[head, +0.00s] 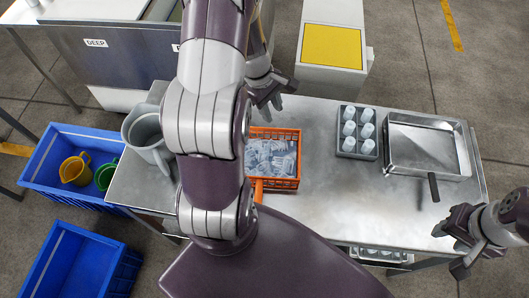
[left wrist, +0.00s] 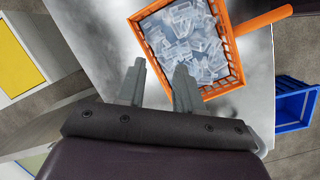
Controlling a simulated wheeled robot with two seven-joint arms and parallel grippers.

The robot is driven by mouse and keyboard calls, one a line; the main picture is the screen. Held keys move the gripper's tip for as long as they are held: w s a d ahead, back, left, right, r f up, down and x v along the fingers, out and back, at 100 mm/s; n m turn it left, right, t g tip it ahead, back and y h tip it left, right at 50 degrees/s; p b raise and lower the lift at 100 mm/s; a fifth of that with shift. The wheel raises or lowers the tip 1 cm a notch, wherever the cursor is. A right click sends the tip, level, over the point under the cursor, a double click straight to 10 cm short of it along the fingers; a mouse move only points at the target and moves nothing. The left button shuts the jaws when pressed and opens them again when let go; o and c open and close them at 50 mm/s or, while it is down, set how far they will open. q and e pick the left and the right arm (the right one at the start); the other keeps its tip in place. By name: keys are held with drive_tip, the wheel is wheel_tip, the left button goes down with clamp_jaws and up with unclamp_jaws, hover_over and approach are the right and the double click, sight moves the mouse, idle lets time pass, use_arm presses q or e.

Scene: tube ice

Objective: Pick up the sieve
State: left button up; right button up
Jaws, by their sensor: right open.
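An orange slatted basket with a straight orange handle, which looks like the sieve (head: 298,160), stands on the metal table, full of clear ice pieces (head: 270,158). It also shows at the top of the left wrist view (left wrist: 236,75), its handle reaching right. My left gripper (head: 268,106) is above the table's back edge, just behind the basket and apart from it. Its two fingers are spread and empty in the left wrist view (left wrist: 159,68). My right gripper (head: 450,250) is open and empty by the table's front right corner. My left arm hides part of the basket's left side.
A rack of pale cylinders (head: 345,145) and a shallow metal pan with a dark handle (head: 434,188) stand right of the basket. A grey pitcher (head: 146,132) stands at the table's left. Blue crates (head: 60,190) are left of the table. The table's front right is clear.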

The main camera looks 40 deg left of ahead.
use_arm(q)
drive_tip(key=a+f+n+t+h+p, duration=0.1)
drive_tip(key=a+f+n, duration=0.1)
drive_tip(key=a+n, duration=0.5)
drive_tip(key=shift+n, duration=0.3)
drive_tip(key=x, duration=0.4)
drive_tip(key=p+x, duration=0.1)
drive_tip(key=x, duration=0.8)
drive_tip(key=shift+s+a+f+p, duration=0.15)
drive_tip(key=shift+s+a+p, duration=0.15)
drive_tip(key=shift+s+p, duration=0.1)
clamp_jaws()
use_arm(e)
drive_tip(key=r, duration=0.3)
drive_tip(key=shift+s+d+r, duration=0.1)
drive_tip(key=shift+s+r, duration=0.3)
